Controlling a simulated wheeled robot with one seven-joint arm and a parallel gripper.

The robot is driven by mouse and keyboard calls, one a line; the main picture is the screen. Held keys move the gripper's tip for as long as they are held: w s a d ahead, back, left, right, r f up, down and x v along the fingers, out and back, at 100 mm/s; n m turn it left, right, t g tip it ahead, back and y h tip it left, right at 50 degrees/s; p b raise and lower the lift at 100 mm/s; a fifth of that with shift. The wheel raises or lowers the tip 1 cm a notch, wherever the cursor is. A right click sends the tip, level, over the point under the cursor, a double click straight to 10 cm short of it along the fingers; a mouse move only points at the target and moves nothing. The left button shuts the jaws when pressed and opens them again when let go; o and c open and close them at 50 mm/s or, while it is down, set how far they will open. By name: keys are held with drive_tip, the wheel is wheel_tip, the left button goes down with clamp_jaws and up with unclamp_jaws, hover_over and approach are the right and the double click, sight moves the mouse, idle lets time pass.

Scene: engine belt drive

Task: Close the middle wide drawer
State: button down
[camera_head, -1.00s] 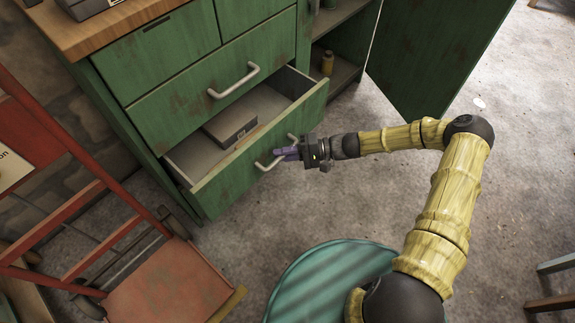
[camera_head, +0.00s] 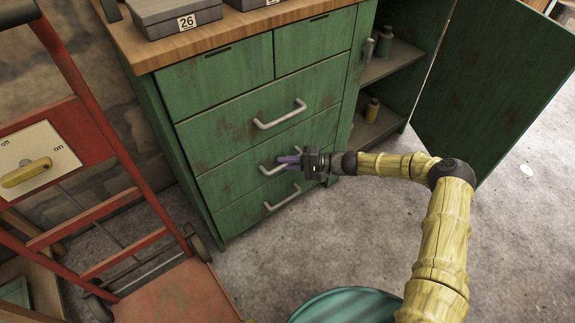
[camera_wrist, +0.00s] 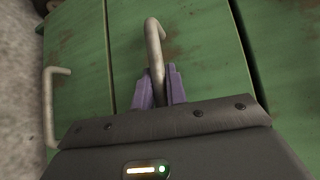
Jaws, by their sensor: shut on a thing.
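The middle wide drawer (camera_head: 228,180) is in the green cabinet, and its front looks flush with the drawers above and below. Its pale bar handle (camera_head: 267,170) sticks out from the front. My gripper (camera_head: 292,160) has purple fingers and is shut on this handle toward its right end. In the wrist view the handle (camera_wrist: 152,42) runs between the two purple fingers of my gripper (camera_wrist: 160,88). The inside of the drawer is hidden.
The upper wide drawer (camera_head: 225,130) and lower wide drawer (camera_head: 240,213) look shut. A green cabinet door (camera_head: 490,85) stands open at right. A red hand truck (camera_head: 80,130) stands at left. A teal round top (camera_head: 345,308) is in front.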

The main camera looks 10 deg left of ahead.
drive_tip(key=shift+w, duration=0.25)
drive_tip(key=c, duration=1.8)
unclamp_jaws()
drive_tip(key=o, duration=0.4)
drive_tip(key=shift+s+a, duration=0.1)
drive_tip(key=shift+s, duration=0.05)
drive_tip(key=w+d+r+p, duration=0.1)
drive_tip(key=d+p, duration=0.3)
drive_tip(key=d, duration=1.3)
drive_tip(key=shift+r+p, duration=0.3)
drive_tip(key=shift+r, duration=0.4)
drive_tip(key=shift+w+d, duration=0.1)
drive_tip(key=shift+w, duration=0.05)
